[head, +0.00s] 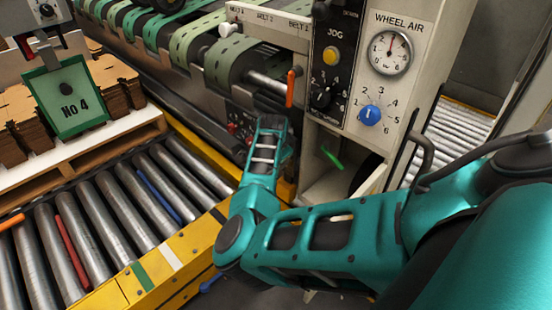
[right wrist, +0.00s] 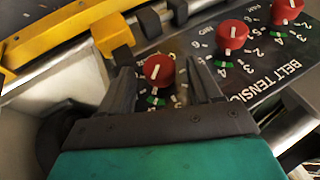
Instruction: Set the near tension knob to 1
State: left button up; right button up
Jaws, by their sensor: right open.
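Three red tension knobs stand in a row on a dark "BELT TENSION" panel (right wrist: 262,84) in the right wrist view. The closest knob (right wrist: 159,70) is between the fingers of my right gripper (right wrist: 164,84), which is open, with a gap on the knob's right side. A white line marks its face; its scale is partly hidden by the fingers, so I cannot read its setting. The middle knob (right wrist: 233,35) and the far knob (right wrist: 287,9) lie beyond to the right. In the head view my right arm reaches toward the machine, but its fingers are hidden. My left gripper is not shown.
A yellow block (right wrist: 113,38) and rail are close to the left finger. In the head view, a control panel carries a blue knob (head: 369,115), a black knob (head: 322,97) and a gauge (head: 391,51). An orange lever (head: 291,88) stands beside it. A roller conveyor (head: 120,215) is at left.

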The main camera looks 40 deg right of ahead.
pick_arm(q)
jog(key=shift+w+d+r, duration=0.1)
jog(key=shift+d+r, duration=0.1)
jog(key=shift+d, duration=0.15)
pick_arm(e)
jog(key=shift+w+d+f, duration=0.1)
jog(key=shift+f, duration=0.1)
jog(key=shift+c, duration=0.2)
